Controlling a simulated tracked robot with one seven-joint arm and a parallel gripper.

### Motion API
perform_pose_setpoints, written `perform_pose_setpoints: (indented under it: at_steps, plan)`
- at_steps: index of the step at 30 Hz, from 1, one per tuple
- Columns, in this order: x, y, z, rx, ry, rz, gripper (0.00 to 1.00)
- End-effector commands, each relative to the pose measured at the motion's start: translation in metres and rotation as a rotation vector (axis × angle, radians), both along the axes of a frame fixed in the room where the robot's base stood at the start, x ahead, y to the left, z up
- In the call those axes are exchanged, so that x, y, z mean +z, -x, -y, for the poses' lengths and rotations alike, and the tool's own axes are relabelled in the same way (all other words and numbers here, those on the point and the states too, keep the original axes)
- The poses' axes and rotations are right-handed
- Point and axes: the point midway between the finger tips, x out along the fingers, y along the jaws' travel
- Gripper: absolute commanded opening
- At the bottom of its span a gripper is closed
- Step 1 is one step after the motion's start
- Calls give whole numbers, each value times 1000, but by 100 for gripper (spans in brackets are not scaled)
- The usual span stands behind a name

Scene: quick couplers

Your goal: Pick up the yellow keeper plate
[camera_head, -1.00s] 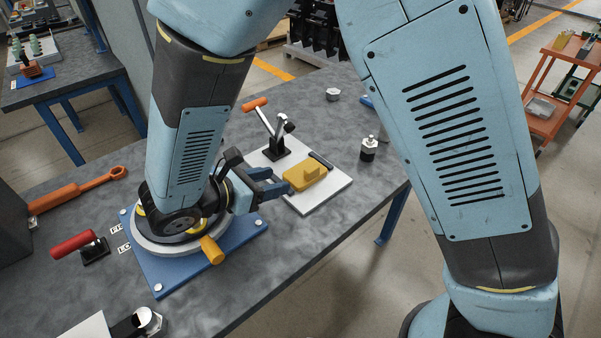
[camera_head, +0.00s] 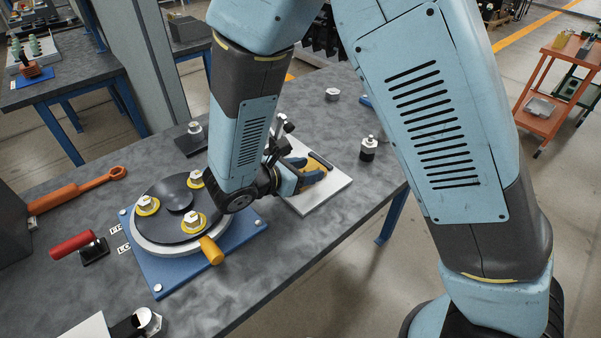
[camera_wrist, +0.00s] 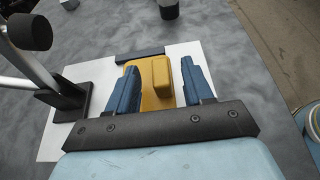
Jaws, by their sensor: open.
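The yellow keeper plate (camera_wrist: 148,88) lies on a white board, with a raised yellow block on its top. In the wrist view my gripper (camera_wrist: 160,80) is open, with one blue finger on each side of the plate.
The white board (camera_head: 325,190) also bears a dark bar at the plate's far end. A toggle clamp (camera_wrist: 68,92) stands close left of my gripper. A blue-based round fixture (camera_head: 150,270) is nearby. A small dark-and-silver part (camera_head: 368,147) stands right of the board.

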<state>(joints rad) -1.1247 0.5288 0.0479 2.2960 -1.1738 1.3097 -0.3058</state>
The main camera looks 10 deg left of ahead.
Motion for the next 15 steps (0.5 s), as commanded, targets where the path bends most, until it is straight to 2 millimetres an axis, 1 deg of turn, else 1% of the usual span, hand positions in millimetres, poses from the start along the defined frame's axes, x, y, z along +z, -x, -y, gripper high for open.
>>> perform_pose_setpoints:
  at_steps: [1, 4, 11, 12, 15]
  plan:
    - [-3, -5, 5, -2, 3, 0, 51]
    - [-7, -12, 11, 0, 2, -1, 51]
    - [-8, -15, 13, 0, 0, 0, 51]
    - [-8, -15, 13, 0, 0, 0, 50]
    - [-8, -15, 13, 0, 0, 0, 41]
